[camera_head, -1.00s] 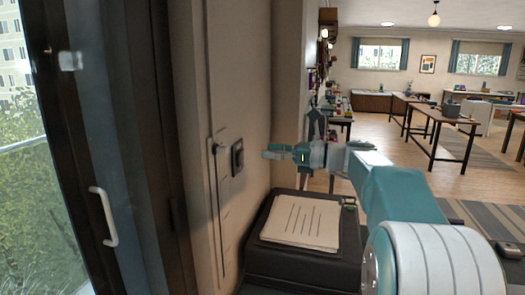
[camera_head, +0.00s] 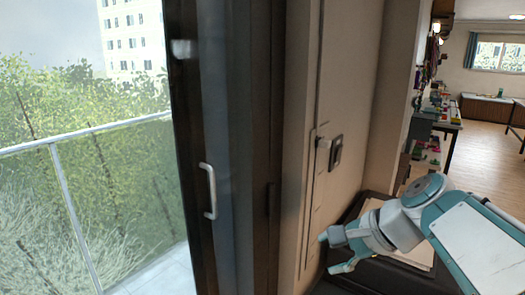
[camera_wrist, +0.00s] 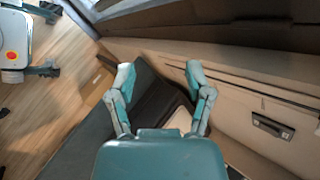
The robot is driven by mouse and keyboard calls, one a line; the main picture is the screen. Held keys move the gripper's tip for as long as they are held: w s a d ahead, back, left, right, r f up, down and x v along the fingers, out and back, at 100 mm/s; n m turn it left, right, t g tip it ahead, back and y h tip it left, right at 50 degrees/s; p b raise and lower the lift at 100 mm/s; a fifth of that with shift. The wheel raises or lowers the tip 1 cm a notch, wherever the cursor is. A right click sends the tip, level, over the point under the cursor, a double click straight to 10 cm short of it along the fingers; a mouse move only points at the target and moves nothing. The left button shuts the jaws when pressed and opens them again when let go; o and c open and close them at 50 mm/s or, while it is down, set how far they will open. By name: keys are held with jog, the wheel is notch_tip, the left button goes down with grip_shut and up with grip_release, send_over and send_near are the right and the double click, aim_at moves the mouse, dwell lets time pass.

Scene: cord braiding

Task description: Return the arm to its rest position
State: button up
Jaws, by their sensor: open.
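My gripper (camera_head: 335,252) is at the lower right of the head view, in front of the wall and over the near side of a dark cabinet. It is open and holds nothing. In the wrist view my gripper (camera_wrist: 158,82) shows two spread fingers with an empty gap, the black cabinet surface behind them. My arm is partly folded and runs out of the head view at the lower right.
A glass door with a white handle (camera_head: 208,191) stands at left, a balcony railing (camera_head: 85,133) beyond it. A wall switch (camera_head: 335,152) is above my gripper. The dark cabinet (camera_head: 345,272) bears papers, mostly hidden by my arm. Wooden floor (camera_head: 490,150) is clear at right.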

jog(key=s+d+f+n+h, duration=0.3)
jog(key=s+f+n+h, duration=0.3)
jog(key=s+f+n, duration=0.3)
jog(key=s+n, duration=0.4)
jog(key=shift+s+f+h, duration=0.25)
jog(key=shift+f+h, duration=0.15)
jog(key=shift+d, duration=0.1)
jog(key=shift+c, duration=0.6)
